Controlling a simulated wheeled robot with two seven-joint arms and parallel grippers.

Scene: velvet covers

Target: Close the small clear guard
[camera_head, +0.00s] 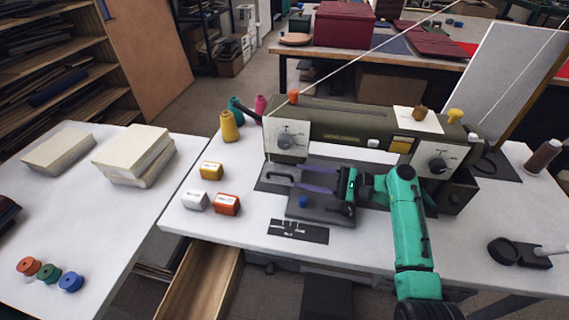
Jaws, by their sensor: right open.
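The olive-green machine (345,128) stands on the white table, with dials on its front face. My right arm is teal and comes in from the lower right. Its gripper (302,178) points left under the machine's arm, low over the dark bed plate (318,212). Its two fingers are apart, with nothing clear seen between them. I cannot make out the small clear guard; it is see-through, too small, or hidden near the gripper. My left gripper is not in view.
A black lamp-like item (518,252) lies at the right.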

